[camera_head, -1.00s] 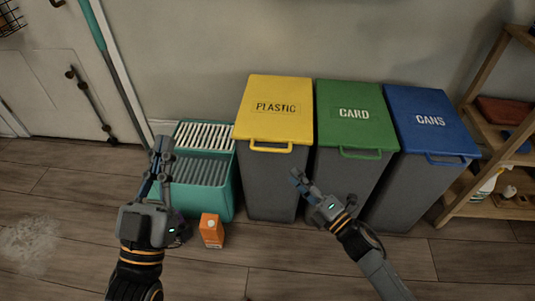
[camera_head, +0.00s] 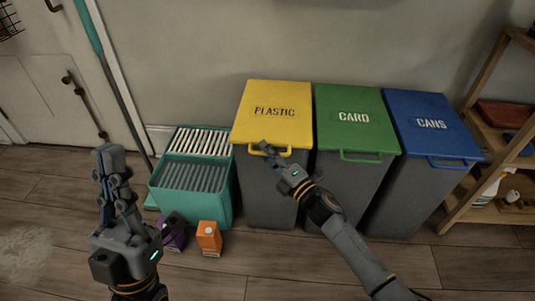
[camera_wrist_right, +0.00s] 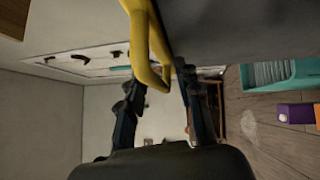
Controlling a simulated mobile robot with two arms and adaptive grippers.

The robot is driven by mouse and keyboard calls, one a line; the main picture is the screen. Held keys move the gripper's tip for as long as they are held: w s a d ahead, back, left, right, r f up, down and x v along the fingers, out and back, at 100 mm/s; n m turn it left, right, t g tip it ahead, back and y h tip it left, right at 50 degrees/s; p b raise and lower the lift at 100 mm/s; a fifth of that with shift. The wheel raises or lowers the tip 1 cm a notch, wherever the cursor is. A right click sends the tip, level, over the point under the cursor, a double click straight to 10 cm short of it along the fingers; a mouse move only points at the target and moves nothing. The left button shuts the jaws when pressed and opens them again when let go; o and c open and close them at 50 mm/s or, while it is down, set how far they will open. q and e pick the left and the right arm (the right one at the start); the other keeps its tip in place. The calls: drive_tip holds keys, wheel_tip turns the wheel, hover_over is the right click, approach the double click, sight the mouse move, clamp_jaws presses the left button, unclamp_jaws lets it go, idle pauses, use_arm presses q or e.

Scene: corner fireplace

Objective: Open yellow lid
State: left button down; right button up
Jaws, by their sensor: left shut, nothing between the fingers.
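The yellow lid (camera_head: 272,100) marked PLASTIC lies closed on a dark grey bin (camera_head: 270,190). Its yellow handle (camera_head: 284,152) sticks out at the front edge. My right gripper (camera_head: 266,148) is at this handle and hides part of it. In the right wrist view the yellow handle (camera_wrist_right: 160,75) reaches in between the open fingers of the right gripper (camera_wrist_right: 157,92). Whether either finger touches it, I cannot tell. My left gripper (camera_head: 108,152) is shut and empty, left of the teal crate.
A green CARD lid (camera_head: 352,112) and a blue CANS lid (camera_head: 428,117) top the bins to the right. A teal crate (camera_head: 195,202), an orange carton (camera_head: 209,240) and a purple item (camera_head: 174,234) stand left. A wooden shelf (camera_head: 485,130) is at far right.

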clamp_jaws()
